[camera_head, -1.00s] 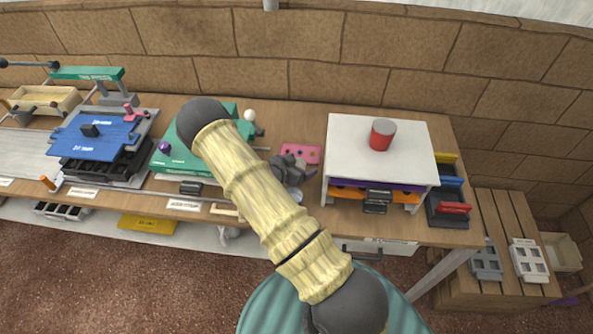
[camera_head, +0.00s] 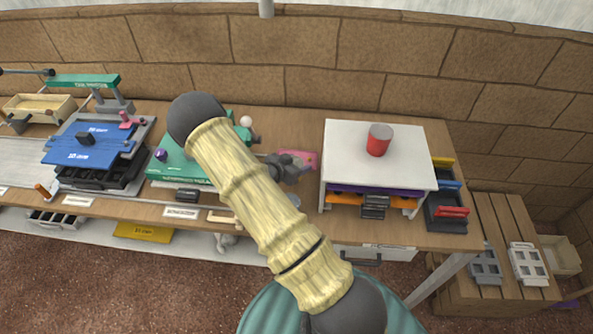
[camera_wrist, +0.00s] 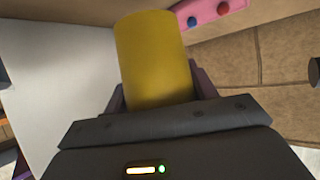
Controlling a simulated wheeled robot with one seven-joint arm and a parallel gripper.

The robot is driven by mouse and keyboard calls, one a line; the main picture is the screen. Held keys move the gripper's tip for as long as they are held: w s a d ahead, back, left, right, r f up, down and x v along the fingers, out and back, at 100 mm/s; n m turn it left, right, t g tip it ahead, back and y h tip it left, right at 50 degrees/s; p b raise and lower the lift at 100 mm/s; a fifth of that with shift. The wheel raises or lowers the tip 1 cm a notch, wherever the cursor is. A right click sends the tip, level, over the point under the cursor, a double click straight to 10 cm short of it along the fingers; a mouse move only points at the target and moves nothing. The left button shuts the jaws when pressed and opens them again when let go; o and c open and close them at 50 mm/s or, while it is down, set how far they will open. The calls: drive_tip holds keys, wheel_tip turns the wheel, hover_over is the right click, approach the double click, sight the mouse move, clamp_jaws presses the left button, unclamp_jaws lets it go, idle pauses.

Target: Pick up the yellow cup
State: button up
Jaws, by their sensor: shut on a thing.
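The yellow cup (camera_wrist: 155,60) stands out between my gripper's (camera_wrist: 158,95) fingers in the wrist view. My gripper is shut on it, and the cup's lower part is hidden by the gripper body. In the head view my gripper (camera_head: 300,165) is small and dark, just left of the white-topped stand, in front of the pink plate. The yellow cup cannot be made out in the head view.
A red cup (camera_head: 378,140) stands on the white-topped stand (camera_head: 345,150). A pink plate (camera_head: 298,157) with coloured dots lies behind my gripper. A green board (camera_head: 180,165) is to the left. Trays with yellow, blue and red handles (camera_head: 452,211) are at the right.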

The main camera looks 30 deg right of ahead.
wheel_tip(320, 180, up, 6)
drive_tip(key=shift+r, duration=0.2)
drive_tip(key=shift+r, duration=0.1)
idle(0.5)
